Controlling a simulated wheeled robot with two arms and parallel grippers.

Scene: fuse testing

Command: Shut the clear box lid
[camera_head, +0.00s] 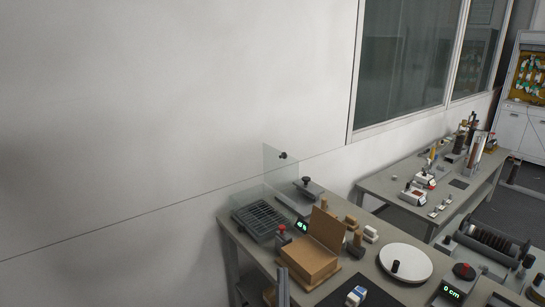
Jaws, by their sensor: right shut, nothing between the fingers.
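The clear box (246,196) stands at the far left corner of the near table, against the wall. Its clear lid (274,162) stands upright, open, with a dark knob (283,155) on it. A dark slotted tray (262,220) lies at the box's front, and a dark plate with a knob (308,187) is beside it on the right. My right gripper (283,284) shows only as a narrow grey shape at the bottom edge, well in front of the box and apart from it. It is shut and empty. My left gripper is not in view.
An open brown box (302,262) with a raised flap stands between my right gripper and the clear box. A red-knobbed device (283,236), a small display (302,226) and wooden blocks (351,222) crowd around it. A white disc (405,261) lies to the right.

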